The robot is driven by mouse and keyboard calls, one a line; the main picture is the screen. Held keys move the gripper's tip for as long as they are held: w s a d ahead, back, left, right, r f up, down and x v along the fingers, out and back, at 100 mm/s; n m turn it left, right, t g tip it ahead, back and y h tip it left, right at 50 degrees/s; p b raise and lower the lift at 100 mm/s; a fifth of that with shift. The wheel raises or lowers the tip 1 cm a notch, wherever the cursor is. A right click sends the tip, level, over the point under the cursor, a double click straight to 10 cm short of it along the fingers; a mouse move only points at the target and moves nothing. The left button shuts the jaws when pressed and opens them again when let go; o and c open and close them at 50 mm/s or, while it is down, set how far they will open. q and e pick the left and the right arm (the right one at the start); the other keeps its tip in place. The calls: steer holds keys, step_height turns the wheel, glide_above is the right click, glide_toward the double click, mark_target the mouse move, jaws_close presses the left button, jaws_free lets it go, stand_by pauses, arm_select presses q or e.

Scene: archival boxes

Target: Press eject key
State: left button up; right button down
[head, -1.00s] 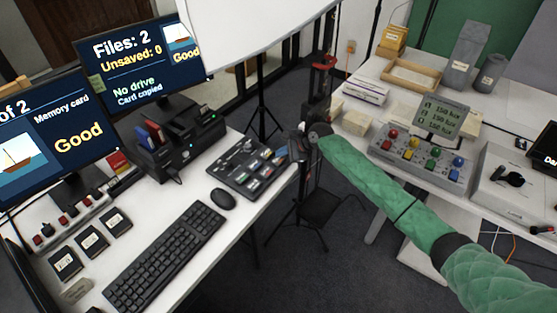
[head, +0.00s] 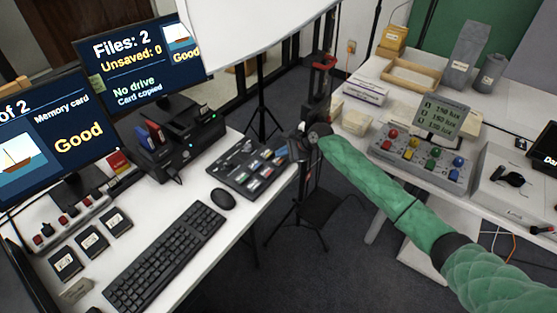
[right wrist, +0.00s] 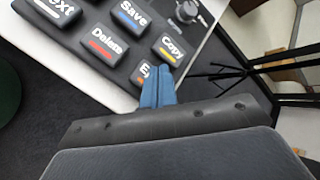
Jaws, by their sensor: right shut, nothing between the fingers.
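The eject key (right wrist: 143,76) is a dark key with white letters starting "Ej" and an orange mark, at the corner of the key panel in the right wrist view. My right gripper (right wrist: 157,90) is shut and empty. Its blue fingertips cover the right part of that key's label; I cannot tell whether they touch it. In the head view the key panel (head: 235,172) lies at the right edge of the left desk, and my right gripper (head: 284,153) is at its right end. My left gripper is not in view.
A mouse (head: 223,199), a keyboard (head: 165,255) and a black card dock (head: 178,142) share the desk. A dark floor gap separates it from the right table.

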steer(key=shift+f, duration=0.1)
stand_by(0.3)
steer(key=shift+f+p, duration=0.25)
steer(key=shift+p, duration=0.15)
steer(key=shift+f, duration=0.55)
stand_by(0.9)
steer(key=shift+r, duration=0.1)
steer(key=shift+r+p, duration=0.8)
steer(key=shift+p, duration=0.35)
steer(key=shift+r, duration=0.1)
